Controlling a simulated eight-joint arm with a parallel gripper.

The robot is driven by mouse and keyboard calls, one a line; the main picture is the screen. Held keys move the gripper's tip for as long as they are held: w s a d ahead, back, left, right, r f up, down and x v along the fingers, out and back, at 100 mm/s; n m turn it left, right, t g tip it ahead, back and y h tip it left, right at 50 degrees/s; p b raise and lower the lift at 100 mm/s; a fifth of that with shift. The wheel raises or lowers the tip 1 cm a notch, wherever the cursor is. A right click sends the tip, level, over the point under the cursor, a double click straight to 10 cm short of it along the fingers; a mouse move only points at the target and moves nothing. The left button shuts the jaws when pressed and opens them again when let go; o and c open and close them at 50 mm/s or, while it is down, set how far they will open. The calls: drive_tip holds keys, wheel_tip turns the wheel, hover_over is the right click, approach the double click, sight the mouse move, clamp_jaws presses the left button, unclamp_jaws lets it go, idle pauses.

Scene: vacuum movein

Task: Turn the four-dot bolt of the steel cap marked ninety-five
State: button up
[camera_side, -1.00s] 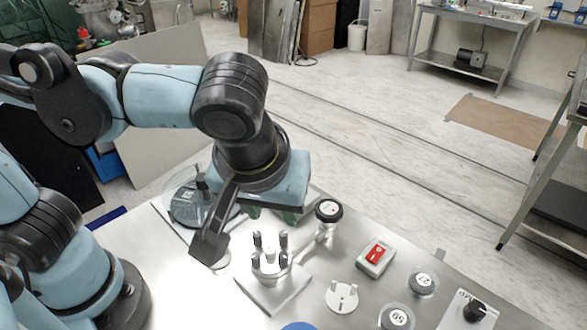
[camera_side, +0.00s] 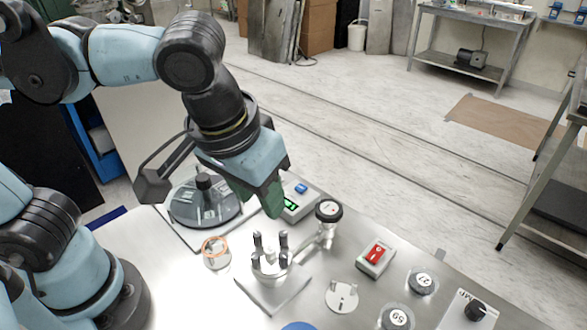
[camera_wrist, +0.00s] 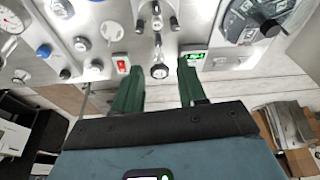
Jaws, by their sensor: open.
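A steel fitting (camera_side: 270,268) with several upright dark-topped bolts stands on a square plate near the middle of the bench in the side view. It also shows near the top of the wrist view (camera_wrist: 157,22). I cannot read a ninety-five or dot marks on it. A round cap (camera_side: 397,317) lies at the bottom edge, with a number that looks like 59. Another cap (camera_side: 422,281) looks marked 27. My gripper (camera_side: 270,210) hangs behind and above the bolted fitting.
A gauge on a pipe (camera_side: 329,211) stands right of the fitting. A glass dome (camera_side: 203,207) stands left, with a device with a green display (camera_side: 291,207) behind. A red switch (camera_side: 376,254), a pronged disc (camera_side: 342,296) and an orange ring (camera_side: 215,246) are nearby.

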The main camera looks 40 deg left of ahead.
sight(282, 233)
drive_tip(key=shift+w+a+f+m+t+h, duration=0.1)
drive_tip(key=shift+w+f+m+h, duration=0.45)
drive_tip(key=shift+f+m, duration=1)
drive_tip(key=shift+w+a+f+m+t+h, duration=0.1)
drive_tip(key=shift+w+f+m+h, duration=0.55)
drive_tip(key=shift+f, duration=1.45)
drive_tip(key=shift+w+a+f+m+t+h, duration=0.15)
drive_tip(key=shift+w+f+m, duration=0.65)
drive_tip(key=shift+f+m, duration=0.95)
drive_tip(key=shift+f, duration=0.1)
drive_tip(key=shift+c, duration=0.5)
drive_tip(key=shift+n, duration=0.25)
clamp_jaws()
